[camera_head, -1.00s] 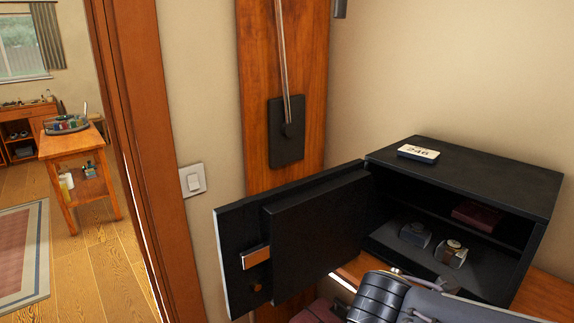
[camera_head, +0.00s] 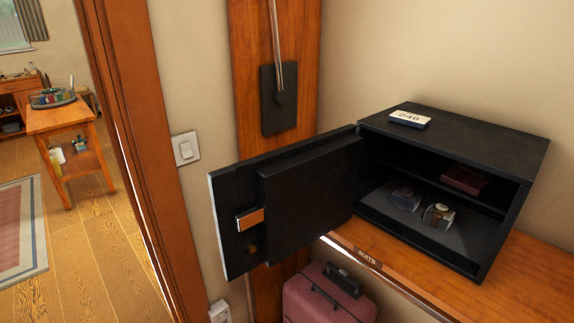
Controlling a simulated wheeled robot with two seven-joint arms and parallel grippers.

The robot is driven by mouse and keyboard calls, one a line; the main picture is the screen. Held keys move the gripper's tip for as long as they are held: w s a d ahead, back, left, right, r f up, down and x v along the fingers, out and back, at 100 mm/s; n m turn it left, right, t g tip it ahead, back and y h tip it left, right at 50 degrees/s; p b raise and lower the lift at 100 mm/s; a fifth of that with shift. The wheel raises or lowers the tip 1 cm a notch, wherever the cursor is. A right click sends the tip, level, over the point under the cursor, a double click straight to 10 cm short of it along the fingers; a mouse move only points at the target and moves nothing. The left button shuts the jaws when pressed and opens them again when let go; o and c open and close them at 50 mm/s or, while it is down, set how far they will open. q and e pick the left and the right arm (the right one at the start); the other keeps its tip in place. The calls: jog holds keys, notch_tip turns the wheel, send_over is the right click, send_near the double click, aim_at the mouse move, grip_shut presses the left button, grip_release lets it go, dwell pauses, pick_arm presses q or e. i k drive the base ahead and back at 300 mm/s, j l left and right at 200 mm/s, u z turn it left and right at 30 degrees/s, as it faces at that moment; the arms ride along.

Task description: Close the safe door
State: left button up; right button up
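The black safe (camera_head: 462,150) sits on a wooden shelf at the right, with its opening facing front left. Its door (camera_head: 310,195) stands wide open, swung out to the left, with its inner face showing. A metal latch plate (camera_head: 250,219) is near the door's free edge. Inside the safe are a dark red box (camera_head: 465,180) on the upper shelf and two watch-like items on the floor, one dark (camera_head: 406,199) and one lighter (camera_head: 438,215). Neither of my grippers shows in the current view.
The wooden shelf (camera_head: 520,291) has a "SUITS" label on its front edge. A dark red suitcase (camera_head: 328,296) stands below, under the door side. A light switch (camera_head: 186,149) is on the wall at left. A doorway opens to a room with a wooden table (camera_head: 62,119).

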aim_at(306, 189)
jog(key=k+z, duration=0.4)
jog(key=k+l+z, duration=0.15)
jog(key=z, duration=0.2)
jog(key=j+z, duration=1.4)
jog(key=k+j, duration=0.1)
jog(key=j, duration=0.3)
jog(key=k+j, duration=0.15)
jog(key=j, duration=0.25)
jog(key=k+j, duration=0.1)
jog(key=j, duration=0.3)
jog(key=k+j, duration=0.1)
jog(key=j, duration=0.35)
jog(key=k+j, duration=0.15)
jog(key=j, duration=0.25)
jog(key=k+z, duration=0.1)
